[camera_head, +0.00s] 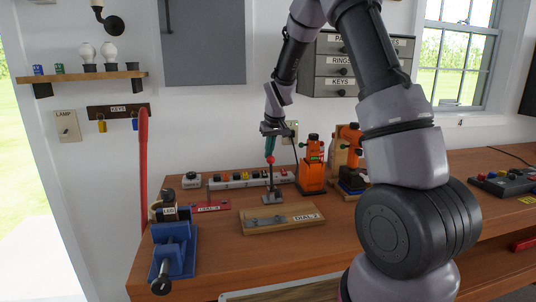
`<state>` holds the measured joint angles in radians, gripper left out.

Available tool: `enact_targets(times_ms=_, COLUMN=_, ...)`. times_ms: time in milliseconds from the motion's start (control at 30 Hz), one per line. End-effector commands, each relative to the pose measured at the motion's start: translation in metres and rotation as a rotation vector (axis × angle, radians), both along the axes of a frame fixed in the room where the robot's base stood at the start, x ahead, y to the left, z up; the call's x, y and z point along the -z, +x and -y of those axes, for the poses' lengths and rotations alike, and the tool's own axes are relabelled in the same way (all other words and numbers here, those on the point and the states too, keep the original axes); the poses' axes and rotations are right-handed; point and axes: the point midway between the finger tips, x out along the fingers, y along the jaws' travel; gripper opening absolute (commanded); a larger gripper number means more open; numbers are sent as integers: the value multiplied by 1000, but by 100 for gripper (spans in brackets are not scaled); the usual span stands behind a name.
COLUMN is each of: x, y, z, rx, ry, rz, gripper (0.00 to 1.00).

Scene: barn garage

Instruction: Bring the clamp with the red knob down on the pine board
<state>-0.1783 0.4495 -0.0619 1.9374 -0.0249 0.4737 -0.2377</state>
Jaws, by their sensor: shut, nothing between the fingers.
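The red knob (270,160) tops a dark upright stem, which rises from a small grey base at the back edge of the pale pine board (290,226). The clamp's arm is too small to make out clearly. The board lies flat on the workbench, with grey metal parts and a white label on top. My gripper (270,152) points down just above the red knob, with its fingers shut and empty. I cannot tell whether the fingertips touch the knob.
On the brown workbench (215,250), a blue vise (177,250) stands at left beside a long red lever (143,165). A power strip (235,181) and an orange tool (312,170) stand behind the board. Free bench lies in front of the board.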

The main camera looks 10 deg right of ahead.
Motion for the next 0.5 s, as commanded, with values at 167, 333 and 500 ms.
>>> enact_targets(times_ms=167, x=-4, y=-21, z=0, rx=0, ry=0, rz=-2, gripper=0)
enact_targets(times_ms=333, x=-5, y=-40, z=0, rx=-1, ry=-1, rz=-3, gripper=0)
enact_targets(times_ms=500, x=-3, y=-55, z=0, rx=0, ry=0, rz=-3, gripper=0)
